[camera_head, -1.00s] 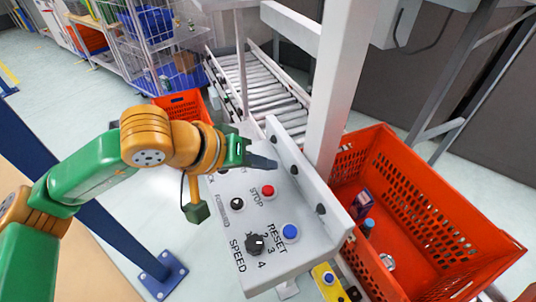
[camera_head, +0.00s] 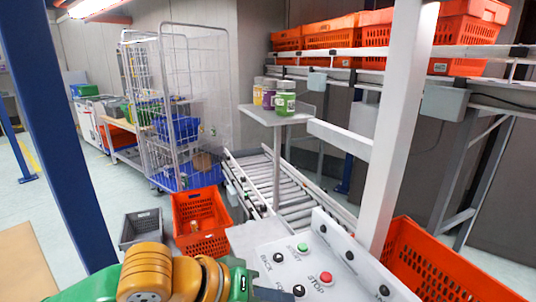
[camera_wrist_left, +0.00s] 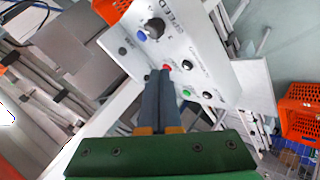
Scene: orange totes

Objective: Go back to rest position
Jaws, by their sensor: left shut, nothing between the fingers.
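My left gripper (camera_head: 280,294) shows at the bottom of the head view, beside the grey control panel (camera_head: 262,262). In the left wrist view my left gripper (camera_wrist_left: 164,72) has its two dark fingers together, with nothing between them. They point at the panel (camera_wrist_left: 212,62), and their tips overlap the red button (camera_wrist_left: 167,67); I cannot tell whether they touch it. In the head view the red STOP button (camera_head: 326,277) and the green START button (camera_head: 302,246) are visible. My right gripper is not in view.
A roller conveyor (camera_head: 262,180) runs behind the panel. A white post (camera_head: 398,130) stands right of it. Orange totes stand at the lower right (camera_head: 440,268) and left of the conveyor (camera_head: 200,215). A small shelf (camera_head: 265,116) holds several jars. A wire cage trolley (camera_head: 190,90) stands behind.

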